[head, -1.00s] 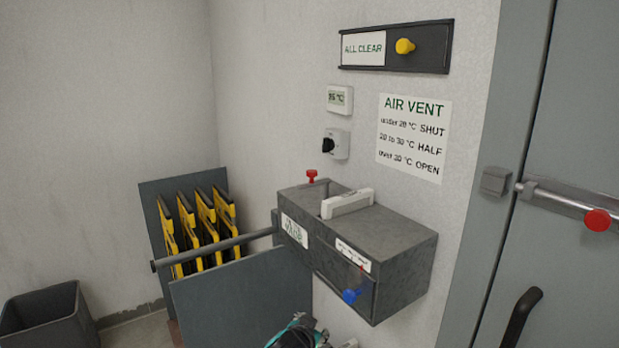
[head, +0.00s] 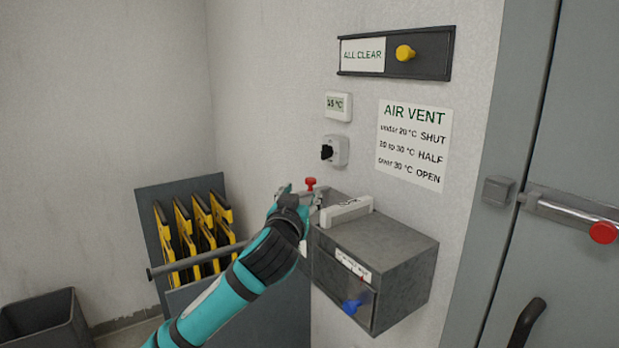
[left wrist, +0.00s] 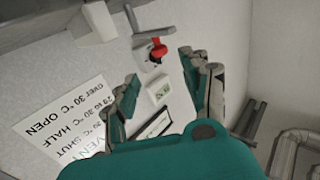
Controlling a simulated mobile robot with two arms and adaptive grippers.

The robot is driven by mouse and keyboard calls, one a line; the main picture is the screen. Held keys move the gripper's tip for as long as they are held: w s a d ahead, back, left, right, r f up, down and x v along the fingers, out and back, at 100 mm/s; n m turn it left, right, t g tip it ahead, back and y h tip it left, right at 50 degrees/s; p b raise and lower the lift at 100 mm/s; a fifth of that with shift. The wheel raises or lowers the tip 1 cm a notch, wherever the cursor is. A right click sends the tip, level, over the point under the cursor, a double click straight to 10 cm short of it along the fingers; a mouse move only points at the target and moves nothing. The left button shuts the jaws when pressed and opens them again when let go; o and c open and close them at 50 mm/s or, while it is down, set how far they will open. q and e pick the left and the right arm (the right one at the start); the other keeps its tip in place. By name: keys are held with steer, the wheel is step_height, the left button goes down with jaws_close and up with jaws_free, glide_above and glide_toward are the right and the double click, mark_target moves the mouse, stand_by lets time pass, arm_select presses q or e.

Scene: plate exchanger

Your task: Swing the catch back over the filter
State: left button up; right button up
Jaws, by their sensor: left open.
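The grey box (head: 385,250) is on the wall with the white filter (head: 346,211) standing up out of its top. The catch (head: 310,184), with a red knob, is at the box's left end, beside the filter and not over it. In the left wrist view the red knob (left wrist: 158,50) and a grey bar (left wrist: 153,36) show ahead of the fingers, with the filter (left wrist: 98,21) to the left. My left gripper (head: 304,197) is open and close to the knob; I cannot tell if it touches. My arm hides the box's left end. My right gripper is not in view.
A rail (head: 195,262) and a grey panel stand left of the box, by a rack of yellow-edged plates (head: 200,230). A dial (head: 335,150) and a thermometer (head: 338,106) are on the wall above. A blue knob (head: 352,306) is on the box front.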

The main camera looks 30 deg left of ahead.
mark_target(310, 183)
arm_select(q)
steer(key=p+x, duration=0.2)
steer(key=x, duration=0.6)
steer(key=shift+a+r, duration=0.1)
steer(key=shift+w+a, duration=0.25)
steer(key=shift+w, duration=0.45)
steer(key=shift+c, duration=0.4)
jaws_close()
